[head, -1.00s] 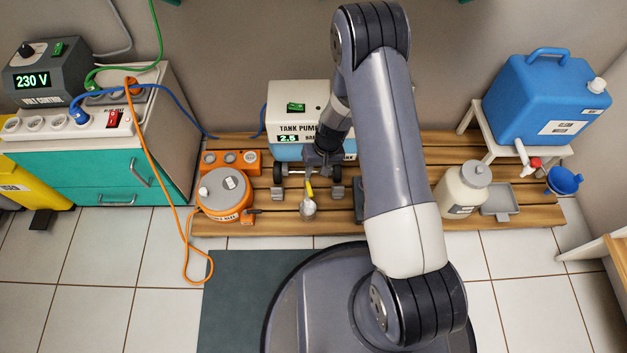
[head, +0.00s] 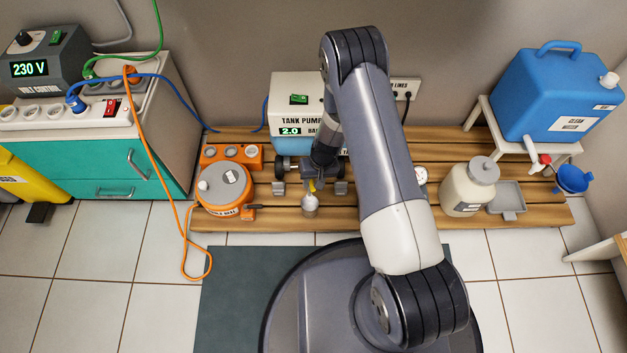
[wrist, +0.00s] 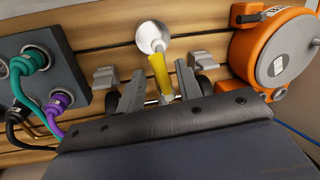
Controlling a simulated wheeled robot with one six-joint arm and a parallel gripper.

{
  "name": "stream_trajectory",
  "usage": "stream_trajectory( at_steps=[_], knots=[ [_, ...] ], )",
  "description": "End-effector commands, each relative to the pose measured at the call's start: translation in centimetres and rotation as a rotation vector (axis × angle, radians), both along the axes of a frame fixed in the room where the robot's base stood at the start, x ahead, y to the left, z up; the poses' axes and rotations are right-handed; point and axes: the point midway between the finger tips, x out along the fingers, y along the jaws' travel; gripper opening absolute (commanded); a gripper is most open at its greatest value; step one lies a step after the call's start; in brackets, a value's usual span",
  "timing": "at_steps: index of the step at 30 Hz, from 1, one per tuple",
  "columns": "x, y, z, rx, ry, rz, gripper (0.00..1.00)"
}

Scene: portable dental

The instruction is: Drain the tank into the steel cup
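The white tank pump (head: 290,108) stands at the back of the wooden pallet, and its display (head: 291,132) reads 2.0. The small steel cup (head: 309,207) sits on the pallet in front of it; it also shows in the wrist view (wrist: 150,37). A yellow lever-like part (wrist: 158,72) reaches from between my fingers toward the cup. My gripper (wrist: 156,72) has its fingers apart, one on each side of the yellow part, with visible gaps. In the head view my gripper (head: 316,175) is low in front of the pump, just behind the cup. My arm hides the pump's right part.
A cream canister (head: 468,188), a grey tray (head: 508,198) and a blue tank (head: 555,95) on a stand are at the right. Grey brackets (wrist: 106,79) flank my gripper. A connector box (wrist: 40,80) is nearby.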

Motion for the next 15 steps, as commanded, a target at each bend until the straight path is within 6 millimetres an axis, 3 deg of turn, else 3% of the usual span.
stream_trajectory(
  at_steps=[12, 15],
  knots=[
    [0.01, 0.00, 0.03, 0.000, 0.000, 0.000, 0.00],
    [0.01, -0.01, 0.03, 0.000, 0.000, 0.000, 0.00]
  ],
)
